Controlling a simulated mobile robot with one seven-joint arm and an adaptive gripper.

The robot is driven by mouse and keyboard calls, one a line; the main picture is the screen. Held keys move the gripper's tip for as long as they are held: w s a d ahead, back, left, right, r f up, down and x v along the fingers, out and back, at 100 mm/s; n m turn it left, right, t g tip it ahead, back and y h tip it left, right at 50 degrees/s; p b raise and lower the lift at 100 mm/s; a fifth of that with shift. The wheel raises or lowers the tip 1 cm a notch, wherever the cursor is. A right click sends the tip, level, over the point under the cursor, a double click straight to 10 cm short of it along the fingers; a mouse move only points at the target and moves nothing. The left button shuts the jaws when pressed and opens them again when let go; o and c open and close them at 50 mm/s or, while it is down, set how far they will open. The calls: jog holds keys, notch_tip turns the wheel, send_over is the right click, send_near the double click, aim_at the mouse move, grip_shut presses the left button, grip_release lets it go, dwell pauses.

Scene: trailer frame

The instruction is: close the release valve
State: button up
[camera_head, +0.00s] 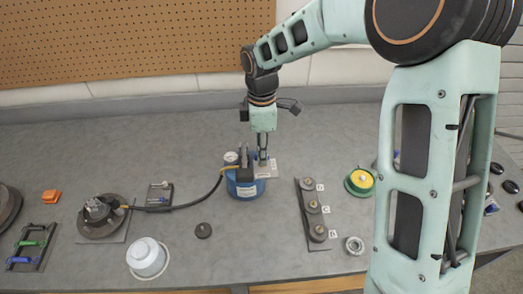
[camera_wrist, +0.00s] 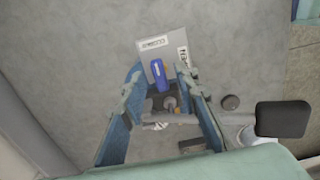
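The release valve's blue lever (camera_wrist: 160,75) shows in the wrist view, beside a grey plate (camera_wrist: 172,45) with two white labels. One label (camera_wrist: 152,43) seems to read "CLOSED"; the other (camera_wrist: 183,57) is turned sideways and hard to read. My gripper (camera_wrist: 160,78) has its two fingers apart, one on each side of the lever; contact cannot be told. In the head view my gripper (camera_head: 262,158) points down over the right of a blue canister (camera_head: 245,188), at the pale plate (camera_head: 267,170). The lever is hidden there.
A black hose (camera_head: 180,207) runs from the canister to a round dark fitting (camera_head: 102,217) at left. A white capped container (camera_head: 147,257) stands in front left. A rack of knobs (camera_head: 314,212) and a green-yellow reel (camera_head: 359,181) lie right. A pegboard (camera_head: 130,40) stands behind.

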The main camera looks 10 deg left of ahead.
notch_tip(320, 180, up, 12)
dwell(0.4)
jog(key=shift+f, duration=0.1)
